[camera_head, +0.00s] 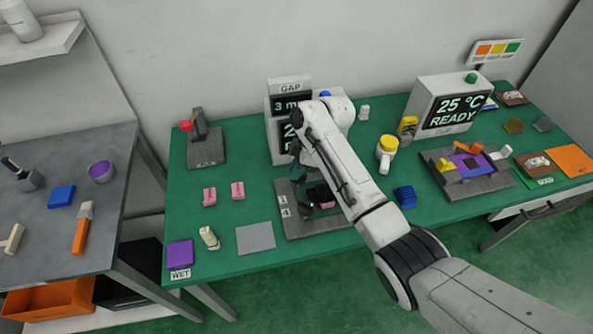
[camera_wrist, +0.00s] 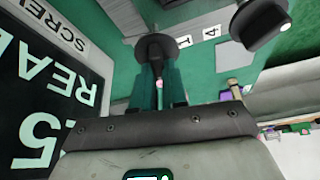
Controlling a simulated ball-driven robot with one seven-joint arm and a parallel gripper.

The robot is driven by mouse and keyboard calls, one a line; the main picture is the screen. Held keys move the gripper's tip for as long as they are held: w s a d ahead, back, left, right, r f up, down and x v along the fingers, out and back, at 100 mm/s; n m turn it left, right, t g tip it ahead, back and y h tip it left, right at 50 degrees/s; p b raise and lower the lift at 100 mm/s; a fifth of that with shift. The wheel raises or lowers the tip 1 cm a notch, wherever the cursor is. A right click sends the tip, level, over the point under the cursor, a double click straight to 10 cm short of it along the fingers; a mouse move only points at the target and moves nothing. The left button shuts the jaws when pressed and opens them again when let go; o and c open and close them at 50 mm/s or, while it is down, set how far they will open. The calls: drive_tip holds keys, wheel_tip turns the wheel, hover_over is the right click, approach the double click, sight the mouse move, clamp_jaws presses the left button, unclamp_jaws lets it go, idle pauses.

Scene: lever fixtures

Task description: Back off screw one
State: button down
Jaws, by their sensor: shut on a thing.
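In the head view, a dark fixture plate (camera_head: 320,224) lies on the green bench, with white labels 1 and 4 at its left edge. My gripper (camera_head: 299,174) reaches down over its back left part, and my arm hides much of the fixture. In the wrist view, my teal fingers (camera_wrist: 160,88) close around a thin shaft at a black round-headed screw (camera_wrist: 160,47). The label 1 is beside this screw, so it appears to be screw one. A second black knob (camera_wrist: 262,20) stands apart to the right. How far the screw is turned cannot be told.
A GAP display box (camera_head: 290,90) stands close behind the gripper; a large display fills the wrist view's left (camera_wrist: 40,90). Two pink blocks (camera_head: 224,193) and a grey pad (camera_head: 256,238) lie left. A blue block (camera_head: 404,196) and yellow-topped item (camera_head: 387,150) lie right.

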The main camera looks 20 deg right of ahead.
drive_tip(key=n+g+b, duration=0.1)
drive_tip(key=n+b, duration=0.1)
drive_tip(key=n, duration=0.1)
drive_tip(key=n+g+b, duration=0.1)
drive_tip(key=n+b, duration=0.1)
drive_tip(key=shift+f+n, duration=0.2)
drive_tip(key=shift+n, duration=0.2)
drive_tip(key=n+g+b, duration=0.1)
drive_tip(key=n+b, duration=0.2)
drive_tip(key=shift+s, duration=0.1)
drive_tip(key=shift+r+n+g+h+b, duration=0.15)
drive_tip(key=shift+n+g+h+b, duration=0.35)
drive_tip(key=shift+n+b, duration=0.7)
drive_tip(key=shift+s+r, duration=0.1)
drive_tip(key=c, duration=1.2)
unclamp_jaws()
drive_tip(key=shift+o, duration=0.2)
drive_tip(key=p+v, duration=0.3)
drive_tip(key=v, duration=0.7)
drive_tip(key=shift+w+d+r, duration=0.2)
drive_tip(key=shift+w+r, duration=0.1)
